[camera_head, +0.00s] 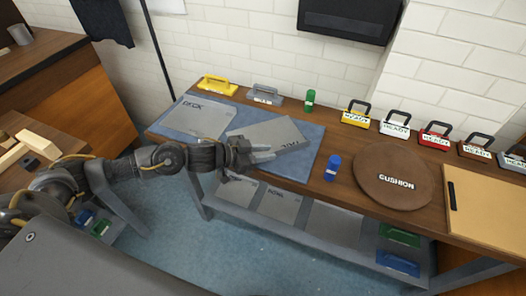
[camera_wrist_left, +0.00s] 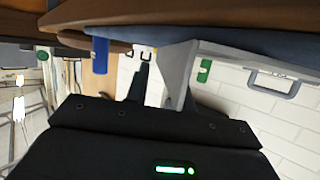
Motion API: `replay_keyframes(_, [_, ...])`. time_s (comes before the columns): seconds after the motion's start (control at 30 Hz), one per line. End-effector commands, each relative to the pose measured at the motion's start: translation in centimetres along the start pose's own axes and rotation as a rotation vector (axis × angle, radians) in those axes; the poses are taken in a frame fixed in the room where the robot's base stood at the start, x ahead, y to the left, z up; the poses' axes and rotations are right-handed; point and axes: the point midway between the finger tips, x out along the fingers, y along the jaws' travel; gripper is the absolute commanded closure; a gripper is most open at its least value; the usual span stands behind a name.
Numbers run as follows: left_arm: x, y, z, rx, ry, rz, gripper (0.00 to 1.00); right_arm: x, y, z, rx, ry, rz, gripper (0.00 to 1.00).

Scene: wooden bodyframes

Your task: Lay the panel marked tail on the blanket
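The grey panel (camera_head: 277,131), whose partly covered lettering seems to read TAIL, is over the right part of the blue blanket (camera_head: 309,163) on the bench. My left gripper (camera_head: 263,153) is at the panel's near edge, its fingers close around that edge. In the left wrist view the grey panel (camera_wrist_left: 178,70) runs from between the fingers towards the blanket (camera_wrist_left: 250,43). I cannot tell whether it lies flat or is slightly raised. The panel marked DECK (camera_head: 198,118) lies on the blanket's left part. My right gripper is not in view.
A blue bottle (camera_head: 332,167) and the round brown cushion (camera_head: 393,178) stand right of the blanket. More panels (camera_head: 280,203) lie on the lower shelf.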

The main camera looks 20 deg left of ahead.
Motion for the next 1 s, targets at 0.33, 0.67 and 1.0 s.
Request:
replay_keyframes(0.33, [-1.5,-0.1,0.1,0.001,-0.001,-0.001,0.76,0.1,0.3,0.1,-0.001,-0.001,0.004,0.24])
replay_keyframes(0.67, [-8.2,-0.1,0.2,0.001,-0.002,-0.002,0.76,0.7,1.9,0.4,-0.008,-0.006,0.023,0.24])
replay_keyframes(1.0, [-11.9,0.0,0.0,0.0,0.0,-0.001,0.76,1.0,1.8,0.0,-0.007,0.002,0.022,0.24])
